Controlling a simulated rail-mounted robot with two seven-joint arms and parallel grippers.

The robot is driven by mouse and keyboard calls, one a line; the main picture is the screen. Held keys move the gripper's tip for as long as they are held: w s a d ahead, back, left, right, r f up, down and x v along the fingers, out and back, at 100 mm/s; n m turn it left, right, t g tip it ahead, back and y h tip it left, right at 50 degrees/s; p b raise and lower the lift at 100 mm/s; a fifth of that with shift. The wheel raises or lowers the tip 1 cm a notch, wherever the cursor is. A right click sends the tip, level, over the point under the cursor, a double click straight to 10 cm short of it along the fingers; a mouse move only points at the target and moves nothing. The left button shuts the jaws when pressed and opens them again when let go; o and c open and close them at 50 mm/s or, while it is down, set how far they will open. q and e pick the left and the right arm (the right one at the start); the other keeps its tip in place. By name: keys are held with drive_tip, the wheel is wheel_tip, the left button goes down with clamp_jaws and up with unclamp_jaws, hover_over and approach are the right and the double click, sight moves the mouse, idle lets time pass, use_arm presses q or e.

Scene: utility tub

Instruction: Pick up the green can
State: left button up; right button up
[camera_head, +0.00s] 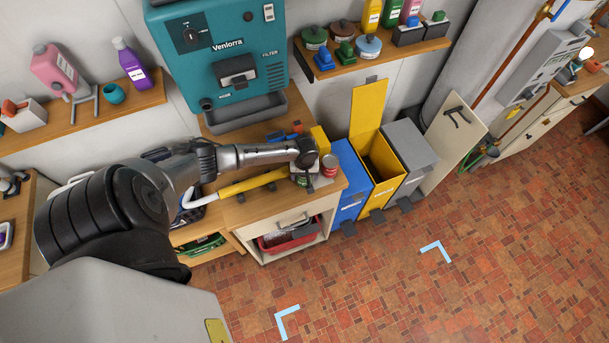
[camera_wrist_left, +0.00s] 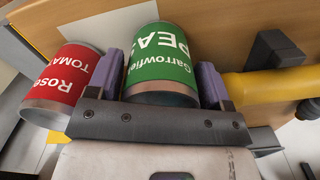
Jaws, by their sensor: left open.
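The green can (camera_wrist_left: 160,58), labelled as peas, stands between the two purple-padded fingers of my left gripper (camera_wrist_left: 160,82) in the left wrist view. The fingers are open, one on each side of the can; I cannot tell whether either touches it. In the head view my left gripper (camera_head: 304,180) is over the right end of the wooden counter (camera_head: 262,212), and it mostly hides the green can there. A red tomato can (camera_wrist_left: 62,82) stands just left of the left finger; it also shows in the head view (camera_head: 329,166). My right gripper is not in view.
A yellow tube-like object (camera_head: 250,184) lies on the counter close to the gripper, near the right finger in the wrist view. Blue (camera_head: 348,185), yellow (camera_head: 384,185) and grey (camera_head: 408,150) bins stand right of the counter. A teal dispenser (camera_head: 220,60) is behind it.

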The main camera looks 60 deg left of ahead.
use_arm(q)
drive_tip(key=shift+f, duration=0.1)
drive_tip(key=c, duration=0.7)
